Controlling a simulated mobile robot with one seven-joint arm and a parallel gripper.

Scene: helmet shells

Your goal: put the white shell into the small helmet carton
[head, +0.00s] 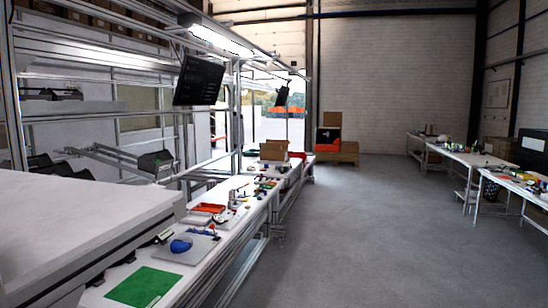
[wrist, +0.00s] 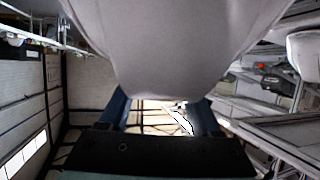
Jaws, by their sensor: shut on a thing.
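The white shell (wrist: 180,45) fills the top middle of the wrist view as a smooth, pale, rounded surface. My gripper (wrist: 162,100) is shut on it, with one blue finger at each side of its lower part. The shell hides most of what lies beyond it. Neither my gripper nor the white shell shows in the head view. An open brown carton (head: 274,151) stands on the far part of the left bench in the head view. I cannot tell whether it is the small helmet carton, and its inside is hidden.
The left bench carries a green mat (head: 144,287), a blue shell (head: 181,245) on a grey plate, red trays (head: 208,208) and several small items. More boxes (head: 330,140) stand by the back wall. Cluttered tables (head: 480,160) stand at the right. The floor (head: 350,220) between is clear.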

